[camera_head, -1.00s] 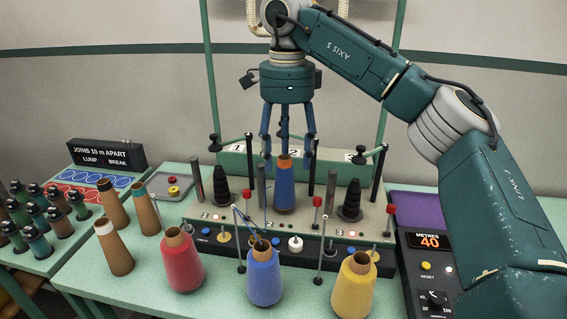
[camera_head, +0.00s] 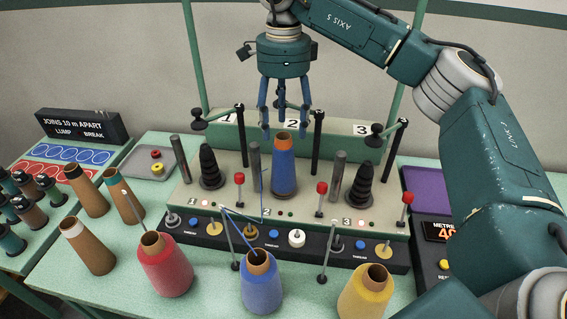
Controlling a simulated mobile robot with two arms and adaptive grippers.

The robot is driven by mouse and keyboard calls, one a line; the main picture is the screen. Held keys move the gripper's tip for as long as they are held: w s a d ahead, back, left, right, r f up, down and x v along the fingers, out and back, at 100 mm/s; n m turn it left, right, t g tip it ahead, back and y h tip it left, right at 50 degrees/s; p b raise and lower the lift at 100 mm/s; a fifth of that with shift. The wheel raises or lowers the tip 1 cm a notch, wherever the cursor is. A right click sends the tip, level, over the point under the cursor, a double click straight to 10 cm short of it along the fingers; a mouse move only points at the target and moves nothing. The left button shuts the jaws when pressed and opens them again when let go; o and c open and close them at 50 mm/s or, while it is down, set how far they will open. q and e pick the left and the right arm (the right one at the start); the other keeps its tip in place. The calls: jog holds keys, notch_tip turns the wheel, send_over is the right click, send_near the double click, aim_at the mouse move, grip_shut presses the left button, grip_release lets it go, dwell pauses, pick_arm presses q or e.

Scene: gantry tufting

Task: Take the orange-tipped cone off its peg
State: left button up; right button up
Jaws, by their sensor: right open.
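The orange-tipped cone (camera_head: 284,172) is wound with blue yarn and stands upright at the middle place of the grey-green stand, between two black ribbed cone holders. Its peg is hidden inside it. My right gripper (camera_head: 284,122) hangs straight above it, pointing down, with its blue fingers spread. The fingertips are about level with the orange tip. I see no finger closed on the cone, and the gripper is empty. My left gripper is not in view.
Red (camera_head: 165,268), blue (camera_head: 262,285) and yellow (camera_head: 365,296) yarn cones stand in front, with thin upright rods between them. Black posts (camera_head: 318,142) and red-knobbed levers (camera_head: 321,190) flank the middle place. Bare brown cones (camera_head: 88,192) stand at left.

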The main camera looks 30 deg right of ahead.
aim_at(284, 136)
notch_tip(284, 136, down, 4)
jog(key=shift+s+r+p, duration=0.1)
jog(key=shift+r+p, duration=0.05)
jog(key=shift+p, duration=0.65)
jog(key=shift+f, duration=0.35)
jog(key=shift+d+f, duration=0.1)
jog(key=shift+f, duration=0.1)
jog(key=c, duration=0.8)
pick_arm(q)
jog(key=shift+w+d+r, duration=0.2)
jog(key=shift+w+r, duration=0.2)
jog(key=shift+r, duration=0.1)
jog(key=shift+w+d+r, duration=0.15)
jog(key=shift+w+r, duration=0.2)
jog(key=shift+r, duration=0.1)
pick_arm(e)
jog(key=c, duration=0.6)
